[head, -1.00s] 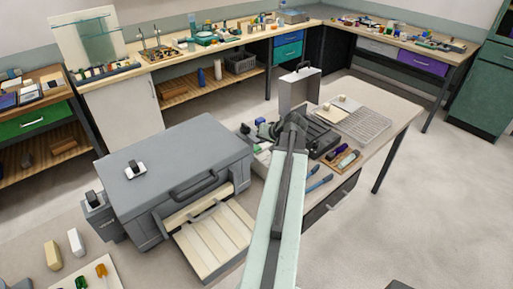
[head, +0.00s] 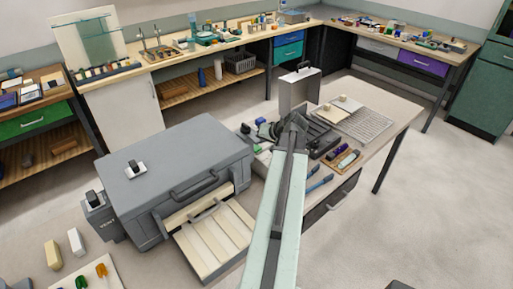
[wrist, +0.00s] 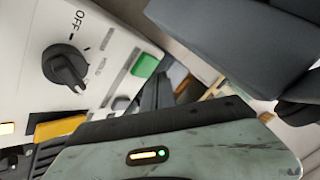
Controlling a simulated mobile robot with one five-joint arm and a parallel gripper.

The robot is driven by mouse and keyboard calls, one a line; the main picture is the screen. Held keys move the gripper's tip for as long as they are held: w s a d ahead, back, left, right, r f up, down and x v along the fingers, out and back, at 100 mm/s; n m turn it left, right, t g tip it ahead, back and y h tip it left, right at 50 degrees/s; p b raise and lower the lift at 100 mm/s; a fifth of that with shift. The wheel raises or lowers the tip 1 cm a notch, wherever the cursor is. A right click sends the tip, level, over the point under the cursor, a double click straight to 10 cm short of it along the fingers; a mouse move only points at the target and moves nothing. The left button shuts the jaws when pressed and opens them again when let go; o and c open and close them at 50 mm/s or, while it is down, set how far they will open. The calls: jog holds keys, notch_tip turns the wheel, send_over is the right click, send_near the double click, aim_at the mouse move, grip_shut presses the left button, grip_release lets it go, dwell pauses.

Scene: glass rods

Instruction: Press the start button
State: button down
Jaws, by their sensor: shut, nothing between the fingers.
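In the wrist view a pale control panel fills the left. It carries a black dial (wrist: 64,66) marked OFF, a green button (wrist: 145,65) and a yellow button (wrist: 60,127). I cannot read a start label on either button. My gripper (wrist: 160,84) shows as dark fingers, shut and empty, just below and right of the green button. I cannot tell whether they touch it. In the head view my gripper (head: 293,122) is over the bench, partly hidden by my pale green arm, and the panel is hard to make out.
A large grey case (head: 165,160) stands left of my arm, with a slatted drawer (head: 215,240) pulled out at its front. Right of the arm are a small wooden tray (head: 350,167), a wire rack (head: 362,123) and an upright silver case (head: 299,92).

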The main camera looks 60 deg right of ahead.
aim_at(257, 148)
jog(key=shift+f+b, duration=0.3)
jog(key=shift+f, duration=0.1)
jog(key=shift+f+b, duration=0.5)
dwell(0.4)
dwell(0.4)
jog(key=shift+w+r+p, duration=0.1)
jog(key=shift+r+p, duration=0.8)
notch_tip(257, 148, up, 5)
jog(key=p, duration=0.5)
jog(key=shift+r, duration=0.1)
